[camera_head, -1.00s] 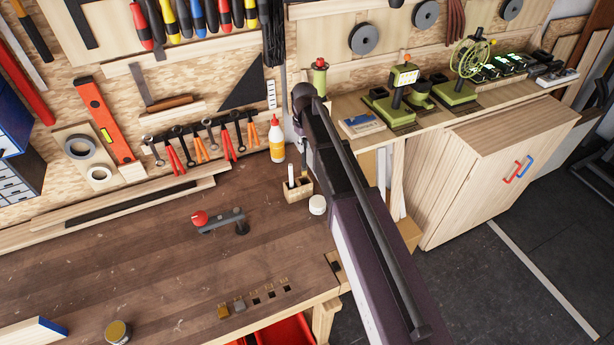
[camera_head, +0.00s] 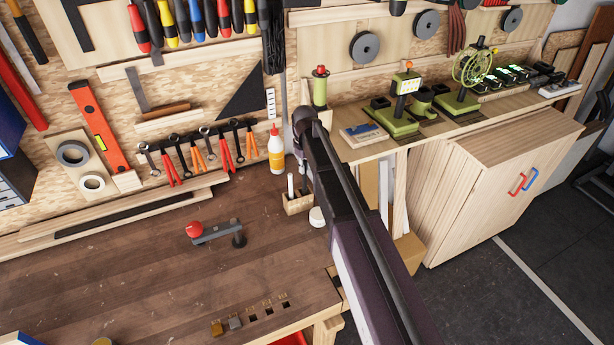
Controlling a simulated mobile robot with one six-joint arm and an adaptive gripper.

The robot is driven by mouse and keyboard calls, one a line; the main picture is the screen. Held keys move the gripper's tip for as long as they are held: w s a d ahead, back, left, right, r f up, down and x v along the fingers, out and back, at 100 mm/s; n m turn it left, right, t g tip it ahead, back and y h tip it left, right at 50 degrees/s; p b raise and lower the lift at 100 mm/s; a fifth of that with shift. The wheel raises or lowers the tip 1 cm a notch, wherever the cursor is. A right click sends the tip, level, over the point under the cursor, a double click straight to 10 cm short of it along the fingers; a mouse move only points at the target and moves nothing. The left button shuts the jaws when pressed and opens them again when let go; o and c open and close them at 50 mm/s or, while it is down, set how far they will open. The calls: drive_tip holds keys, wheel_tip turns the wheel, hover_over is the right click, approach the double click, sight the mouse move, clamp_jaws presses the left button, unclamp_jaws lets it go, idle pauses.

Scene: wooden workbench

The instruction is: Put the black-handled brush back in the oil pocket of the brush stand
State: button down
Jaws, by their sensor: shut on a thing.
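The brush stand (camera_head: 298,205) is a small light-wood block at the back right of the workbench, left of my arm. A white upright piece (camera_head: 291,185) stands in its left part. A thin dark upright shape (camera_head: 304,178), which looks like the black-handled brush, shows over its right part. My gripper (camera_head: 299,155) is mostly hidden by my arm; a small grey part shows just above the dark shape. It is shut on the brush. I cannot tell whether the brush's lower end is inside the pocket. The pocket openings are too small to make out.
A white glue bottle (camera_head: 277,152) stands behind the stand. A small white round jar (camera_head: 317,217) sits close at its right, partly behind my arm. A grey clamp with a red knob (camera_head: 215,232) lies to the left. The workbench (camera_head: 130,265) between is clear.

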sight(305, 189)
drive_tip(key=shift+f, duration=0.1)
drive_tip(key=shift+f+b, duration=1.8)
drive_tip(key=shift+b, duration=0.1)
drive_tip(key=shift+f, duration=0.15)
drive_tip(key=c, duration=0.6)
unclamp_jaws()
drive_tip(key=shift+c, duration=0.2)
wheel_tip(305, 189, up, 12)
drive_tip(key=p, duration=1.2)
drive_tip(key=shift+r, duration=0.2)
